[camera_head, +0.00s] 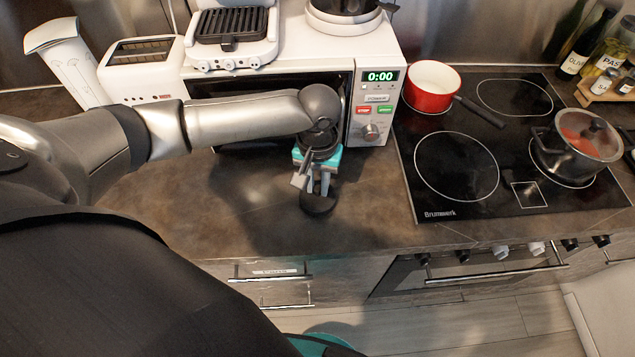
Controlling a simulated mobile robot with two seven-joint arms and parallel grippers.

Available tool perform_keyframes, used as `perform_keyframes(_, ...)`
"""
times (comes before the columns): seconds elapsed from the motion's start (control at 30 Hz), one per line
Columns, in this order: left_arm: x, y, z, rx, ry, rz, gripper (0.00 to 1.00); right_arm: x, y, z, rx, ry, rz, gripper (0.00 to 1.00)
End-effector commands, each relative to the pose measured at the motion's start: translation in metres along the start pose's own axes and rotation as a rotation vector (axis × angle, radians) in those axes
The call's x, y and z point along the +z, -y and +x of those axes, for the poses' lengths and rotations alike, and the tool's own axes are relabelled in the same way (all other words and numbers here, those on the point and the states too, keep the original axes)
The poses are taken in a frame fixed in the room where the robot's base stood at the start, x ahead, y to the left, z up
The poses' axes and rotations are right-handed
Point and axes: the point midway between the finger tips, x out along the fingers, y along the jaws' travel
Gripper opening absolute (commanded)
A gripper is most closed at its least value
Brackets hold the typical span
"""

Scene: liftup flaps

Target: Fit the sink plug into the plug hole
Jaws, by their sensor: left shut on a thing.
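My left gripper (317,187) points down over the dark worktop, in front of the microwave. It is shut on a dark, rounded, flat thing (318,203), which appears to be the sink plug. The plug is at the fingertips, close to the worktop; I cannot tell whether it touches. The plug hole and a sink do not show in this view. My right gripper is not in view.
A microwave (377,130) stands behind the gripper, with a grill (232,37) on it. A toaster (140,72) is at the left. The hob (455,166) at the right bears a red saucepan (431,87) and a lidded pot (577,142). Bare worktop (180,207) lies left of the gripper.

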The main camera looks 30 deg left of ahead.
Motion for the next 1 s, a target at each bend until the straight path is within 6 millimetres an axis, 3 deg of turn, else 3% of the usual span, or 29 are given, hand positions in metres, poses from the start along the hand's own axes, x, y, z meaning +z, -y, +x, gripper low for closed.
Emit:
perform_keyframes(0.2, 0.0, 0.0, 0.002, 0.0, 0.0, -0.001, 0.0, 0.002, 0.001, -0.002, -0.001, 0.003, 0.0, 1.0)
perform_keyframes(0.23, 0.0, 0.0, 0.002, 0.0, 0.0, -0.001, 0.25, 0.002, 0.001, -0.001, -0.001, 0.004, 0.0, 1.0)
perform_keyframes(0.47, 0.0, 0.0, 0.002, 0.0, 0.0, -0.001, 0.51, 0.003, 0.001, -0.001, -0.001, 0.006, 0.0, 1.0)
perform_keyframes(0.8, -0.001, 0.0, -0.002, 0.0, -0.002, -0.001, 0.52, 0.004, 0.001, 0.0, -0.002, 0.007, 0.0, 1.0)
perform_keyframes(1.0, -0.001, 0.0, -0.037, 0.002, -0.003, -0.002, 0.52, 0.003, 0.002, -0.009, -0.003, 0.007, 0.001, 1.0)
